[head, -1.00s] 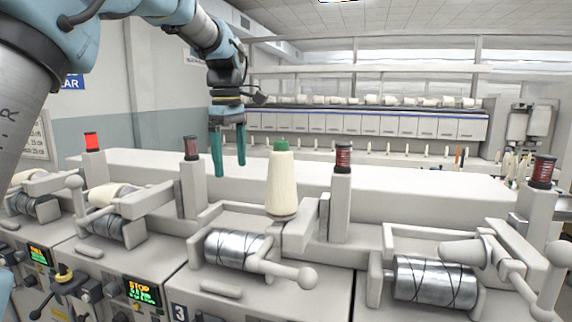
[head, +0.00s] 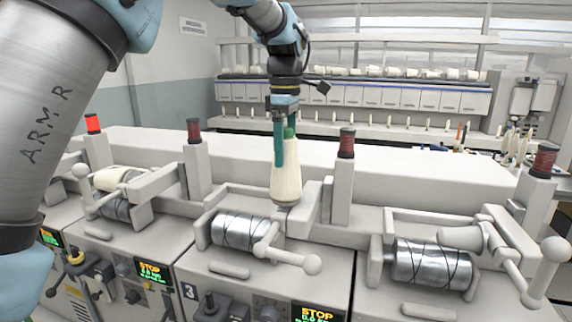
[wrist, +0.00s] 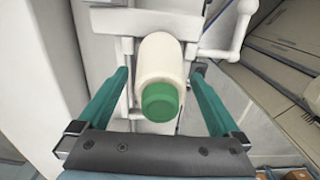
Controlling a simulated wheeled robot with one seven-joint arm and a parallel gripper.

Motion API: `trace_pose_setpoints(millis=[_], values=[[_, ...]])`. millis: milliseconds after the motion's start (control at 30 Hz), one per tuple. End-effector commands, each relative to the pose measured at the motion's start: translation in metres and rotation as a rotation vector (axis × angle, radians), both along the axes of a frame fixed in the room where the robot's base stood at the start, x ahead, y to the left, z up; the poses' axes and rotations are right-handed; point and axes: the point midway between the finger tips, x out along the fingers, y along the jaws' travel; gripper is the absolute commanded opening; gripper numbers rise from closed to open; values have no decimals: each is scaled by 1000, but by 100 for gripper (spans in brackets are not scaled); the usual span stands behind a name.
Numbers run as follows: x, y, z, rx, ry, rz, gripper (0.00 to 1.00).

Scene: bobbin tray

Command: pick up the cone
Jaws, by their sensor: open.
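The cone (head: 286,183) is cream with a green top and stands upright on the machine, behind the drum of the unit marked 3. In the wrist view the cone (wrist: 160,62) shows from above, its green tip toward the camera. My gripper (head: 283,152) has green fingers and points down over the cone's upper part. In the wrist view my gripper (wrist: 160,78) is open, with one finger on each side of the cone and a visible gap on both sides. In the head view one finger hides part of the cone's top.
A post with a dark red cap (head: 346,145) stands just right of the cone, and another such post (head: 194,132) stands to the left. A metal drum (head: 238,229) and a crank arm with a ball end (head: 312,264) lie in front.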

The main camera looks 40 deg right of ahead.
Motion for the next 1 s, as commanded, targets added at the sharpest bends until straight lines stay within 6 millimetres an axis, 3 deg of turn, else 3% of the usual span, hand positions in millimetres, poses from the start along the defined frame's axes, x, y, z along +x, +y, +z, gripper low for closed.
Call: trace_pose_setpoints(millis=[200,467,1000], values=[[-2,0,-24,2,1,-1,100],[-1,-1,-28,-1,1,-1,100],[-1,-1,-27,0,0,0,39]])
